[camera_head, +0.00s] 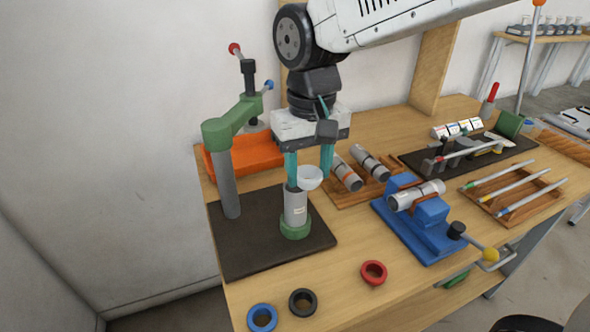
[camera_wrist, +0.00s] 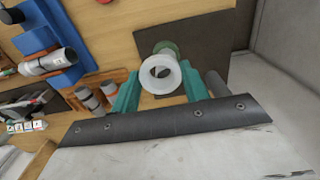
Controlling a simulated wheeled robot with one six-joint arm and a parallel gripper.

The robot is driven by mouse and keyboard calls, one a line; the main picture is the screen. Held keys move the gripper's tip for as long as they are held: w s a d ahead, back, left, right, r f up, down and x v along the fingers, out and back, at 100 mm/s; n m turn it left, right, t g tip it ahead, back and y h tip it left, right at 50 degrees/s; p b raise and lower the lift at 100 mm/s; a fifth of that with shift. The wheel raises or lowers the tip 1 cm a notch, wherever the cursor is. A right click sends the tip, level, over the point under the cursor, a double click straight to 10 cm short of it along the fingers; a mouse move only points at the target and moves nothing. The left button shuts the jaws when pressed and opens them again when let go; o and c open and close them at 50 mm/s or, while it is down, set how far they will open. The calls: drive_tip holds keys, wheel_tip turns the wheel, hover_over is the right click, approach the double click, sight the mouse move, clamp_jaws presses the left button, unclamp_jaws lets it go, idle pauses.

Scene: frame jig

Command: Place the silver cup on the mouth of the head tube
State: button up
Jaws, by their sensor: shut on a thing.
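The silver cup (camera_head: 310,178) is a pale, round ring-like piece between the teal fingers of my gripper (camera_head: 309,181). My gripper is shut on it, and the wrist view shows the cup (camera_wrist: 148,76) with its open centre facing the camera. The head tube (camera_head: 295,208) is a grey cylinder standing upright in a green round holder (camera_head: 295,230). The cup is just above and to the right of the tube's mouth in the head view; I cannot tell whether they touch. In the wrist view the cup hides most of the tube, and part of the green holder (camera_wrist: 166,47) shows behind it.
A green press arm on a grey post (camera_head: 231,185) stands left of the tube on a dark plate (camera_head: 245,255). A blue vise (camera_head: 432,212) holds a tube at right. Red (camera_head: 373,264), black and blue rings lie in front. An orange tray (camera_head: 262,152) is behind.

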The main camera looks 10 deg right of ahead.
drive_tip(key=w, duration=0.1)
drive_tip(key=w+a, duration=0.1)
drive_tip(key=w, duration=0.2)
drive_tip(key=shift+w+a+f, duration=0.15)
drive_tip(key=shift+a+f, duration=0.15)
drive_tip(key=shift+a, duration=0.05)
drive_tip(key=shift+f, duration=1.65)
drive_tip(key=o, duration=1)
drive_tip(key=shift+f, duration=0.15)
